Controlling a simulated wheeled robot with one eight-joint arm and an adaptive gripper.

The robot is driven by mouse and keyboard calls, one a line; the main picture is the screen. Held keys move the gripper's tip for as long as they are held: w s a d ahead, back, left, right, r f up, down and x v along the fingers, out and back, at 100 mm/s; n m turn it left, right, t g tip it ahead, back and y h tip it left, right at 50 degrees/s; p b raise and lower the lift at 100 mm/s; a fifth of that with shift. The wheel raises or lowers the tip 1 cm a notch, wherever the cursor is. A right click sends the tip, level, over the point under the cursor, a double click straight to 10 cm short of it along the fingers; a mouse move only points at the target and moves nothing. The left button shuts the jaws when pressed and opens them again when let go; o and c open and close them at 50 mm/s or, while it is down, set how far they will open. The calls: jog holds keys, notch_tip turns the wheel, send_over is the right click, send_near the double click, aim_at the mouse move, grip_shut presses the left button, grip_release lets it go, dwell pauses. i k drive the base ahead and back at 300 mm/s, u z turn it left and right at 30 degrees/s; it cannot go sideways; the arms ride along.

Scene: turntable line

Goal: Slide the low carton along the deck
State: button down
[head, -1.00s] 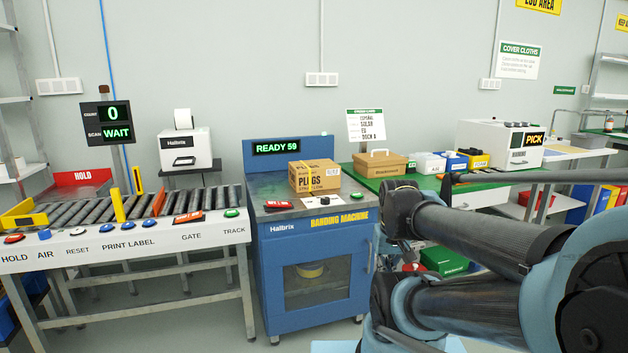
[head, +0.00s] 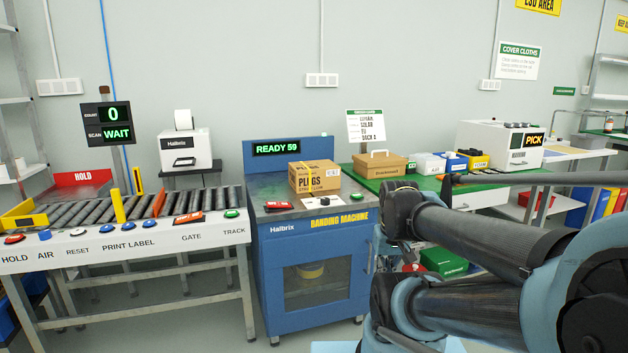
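The low carton (head: 314,177) is a brown cardboard box printed "PLUGS", with a yellow band around it and a white label on its front. It sits flat on the grey deck (head: 272,187) of the blue banding machine (head: 315,255), toward the right side of that deck. The machine's display reads "READY 59". My arm fills the right side of the head view, well to the right of the carton. My gripper cannot be made out in this view. Nothing touches the carton.
The roller conveyor (head: 120,215) adjoins at left. The deck left of the carton is mostly clear.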

aim_at(312, 175)
jog(key=z, duration=0.05)
jog(key=k, duration=0.4)
jog(key=z, duration=0.7)
jog(key=i, duration=1.25)
jog(key=u, duration=0.35)
jog(key=i, duration=0.8)
jog(key=u, duration=0.45)
